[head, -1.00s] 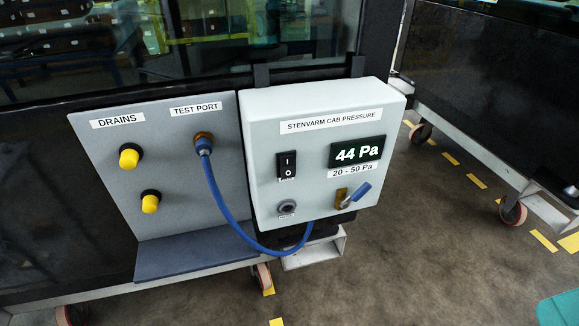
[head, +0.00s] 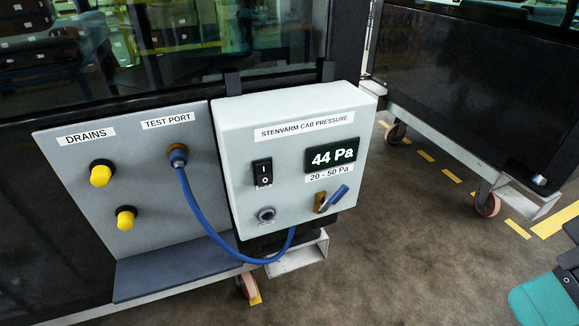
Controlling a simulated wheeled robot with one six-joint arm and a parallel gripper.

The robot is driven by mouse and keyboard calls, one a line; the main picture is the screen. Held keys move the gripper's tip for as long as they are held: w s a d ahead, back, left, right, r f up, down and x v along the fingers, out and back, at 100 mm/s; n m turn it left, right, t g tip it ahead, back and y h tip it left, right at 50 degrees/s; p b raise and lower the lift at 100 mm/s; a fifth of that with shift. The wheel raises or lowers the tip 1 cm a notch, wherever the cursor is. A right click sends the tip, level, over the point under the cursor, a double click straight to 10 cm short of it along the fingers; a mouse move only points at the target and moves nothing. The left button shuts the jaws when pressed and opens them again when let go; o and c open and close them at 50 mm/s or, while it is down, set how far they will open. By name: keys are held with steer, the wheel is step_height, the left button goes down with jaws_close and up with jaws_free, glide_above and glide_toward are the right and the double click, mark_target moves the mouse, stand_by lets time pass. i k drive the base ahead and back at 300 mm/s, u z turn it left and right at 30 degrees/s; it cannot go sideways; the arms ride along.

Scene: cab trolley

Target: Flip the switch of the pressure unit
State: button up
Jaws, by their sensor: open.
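The pressure unit (head: 230,130) is a pale grey box labelled STENVARM CAB PRESSURE, hung on the dark cab side. Its black rocker switch (head: 262,172), marked I above O, sits at the left of its front. Which side is pressed in is too small to tell. The display (head: 332,154) reads 44 Pa, above a 20 - 50 Pa label.
A grey panel (head: 65,170) on the left carries two yellow drain caps and a test port (head: 178,155). A blue hose (head: 202,213) loops from the port to beneath the unit. A grey ledge juts out below the panel.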

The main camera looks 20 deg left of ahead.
mark_target(263, 169)
steer(key=z, duration=0.05)
steer(key=k, duration=1.25)
steer(key=u, duration=0.6)
steer(key=i, duration=1)
steer(key=z, duration=0.25)
